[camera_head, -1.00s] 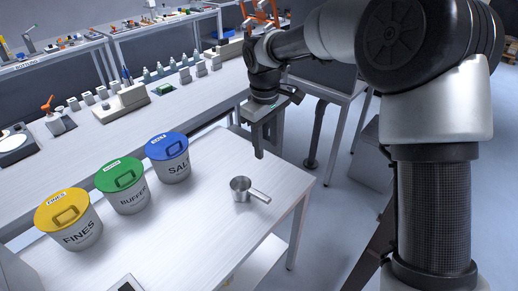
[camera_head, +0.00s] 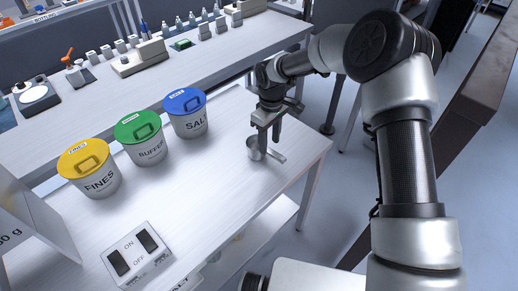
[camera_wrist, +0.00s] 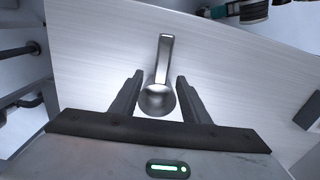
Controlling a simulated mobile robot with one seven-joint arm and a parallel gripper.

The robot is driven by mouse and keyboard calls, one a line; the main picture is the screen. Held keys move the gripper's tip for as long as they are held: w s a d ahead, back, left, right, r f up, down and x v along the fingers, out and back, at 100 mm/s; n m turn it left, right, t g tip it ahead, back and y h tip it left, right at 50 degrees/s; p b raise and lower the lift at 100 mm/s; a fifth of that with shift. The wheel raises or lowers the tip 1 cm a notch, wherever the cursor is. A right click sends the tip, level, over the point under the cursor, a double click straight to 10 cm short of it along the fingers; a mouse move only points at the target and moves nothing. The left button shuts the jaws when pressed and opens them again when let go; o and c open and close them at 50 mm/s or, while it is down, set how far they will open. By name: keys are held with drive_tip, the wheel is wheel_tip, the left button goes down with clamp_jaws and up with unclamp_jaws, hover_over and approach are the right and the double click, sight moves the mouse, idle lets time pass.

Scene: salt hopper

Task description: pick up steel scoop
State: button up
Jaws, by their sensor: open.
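The steel scoop (camera_head: 256,150) rests on the white table, a small round cup with a flat handle pointing to the lower right in the head view. In the wrist view the scoop (camera_wrist: 158,97) shows its cup between the fingers and its handle extending away beyond the fingertips. My gripper (camera_head: 269,142) is open above the scoop, its fingers in front of part of the cup in the head view. In the wrist view my gripper (camera_wrist: 159,75) has one finger on each side of the cup. I cannot tell whether the fingers touch it.
Yellow (camera_head: 90,172), green (camera_head: 142,140) and blue-lidded (camera_head: 187,114) tubs stand left of the scoop on the white table (camera_head: 200,190). A switch box (camera_head: 137,255) marked ON and OFF sits nearer. A bench with several bottles runs behind. The table between tubs and scoop is clear.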

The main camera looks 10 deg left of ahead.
sight(269, 150)
drive_tip(key=shift+s+f, duration=0.1)
drive_tip(key=shift+f, duration=2.55)
clamp_jaws()
